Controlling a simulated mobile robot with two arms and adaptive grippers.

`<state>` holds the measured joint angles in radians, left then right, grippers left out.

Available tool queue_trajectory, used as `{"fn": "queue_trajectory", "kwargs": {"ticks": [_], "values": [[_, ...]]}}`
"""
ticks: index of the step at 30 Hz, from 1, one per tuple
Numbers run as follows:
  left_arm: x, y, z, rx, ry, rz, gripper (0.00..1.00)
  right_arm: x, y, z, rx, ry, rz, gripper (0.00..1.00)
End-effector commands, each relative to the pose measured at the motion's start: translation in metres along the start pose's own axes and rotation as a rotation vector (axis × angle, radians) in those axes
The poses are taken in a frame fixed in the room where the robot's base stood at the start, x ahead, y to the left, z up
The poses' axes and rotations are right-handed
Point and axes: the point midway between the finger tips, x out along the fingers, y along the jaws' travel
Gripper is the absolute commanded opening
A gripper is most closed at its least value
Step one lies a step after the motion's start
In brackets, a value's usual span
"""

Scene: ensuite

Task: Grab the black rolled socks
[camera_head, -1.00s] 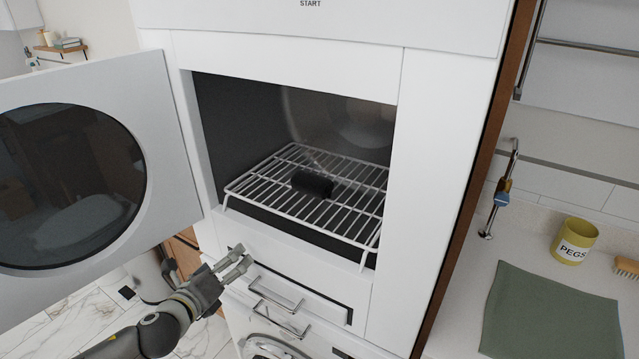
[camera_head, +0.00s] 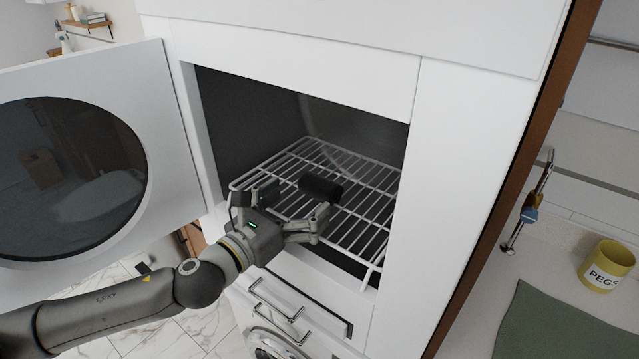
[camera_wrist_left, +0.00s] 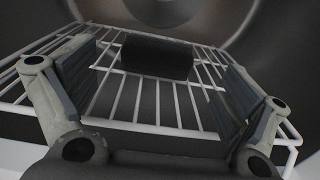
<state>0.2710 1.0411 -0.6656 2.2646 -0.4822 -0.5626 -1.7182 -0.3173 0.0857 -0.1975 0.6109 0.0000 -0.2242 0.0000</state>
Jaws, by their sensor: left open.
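The black rolled socks (camera_head: 320,188) lie on a white wire rack (camera_head: 372,200) inside the open dryer. They form a dark cylinder lying on its side. My left gripper (camera_head: 298,205) is open at the front of the rack, just short of the socks. In the left wrist view the socks (camera_wrist_left: 157,57) lie ahead, between the lines of the two spread fingers and beyond their tips. The gripper (camera_wrist_left: 155,95) holds nothing. My right gripper is not in view.
The dryer door (camera_head: 165,150) stands open at the left. The white frame (camera_head: 415,130) borders the opening at the right. Drawer handles (camera_head: 275,312) are below. A yellow peg pot (camera_head: 606,266) and green cloth (camera_head: 550,325) lie on the counter at the right.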

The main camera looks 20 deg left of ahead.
Motion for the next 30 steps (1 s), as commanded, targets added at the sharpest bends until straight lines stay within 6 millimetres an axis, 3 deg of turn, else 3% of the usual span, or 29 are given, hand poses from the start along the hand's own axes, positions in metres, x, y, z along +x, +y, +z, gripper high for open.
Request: {"fn": "queue_trajectory", "kwargs": {"ticks": [11,15,23,30], "values": [[0.042,0.003,0.004,-0.003,-0.001,0.000,0.96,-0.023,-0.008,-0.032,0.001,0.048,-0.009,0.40],[0.052,0.002,0.002,-0.001,0.000,-0.001,0.96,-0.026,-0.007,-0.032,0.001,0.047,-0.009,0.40],[0.054,0.002,0.001,0.000,0.001,-0.001,0.96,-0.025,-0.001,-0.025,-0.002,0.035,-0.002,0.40],[0.053,0.003,0.001,0.000,0.001,-0.001,0.66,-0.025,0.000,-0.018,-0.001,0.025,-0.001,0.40]]}}
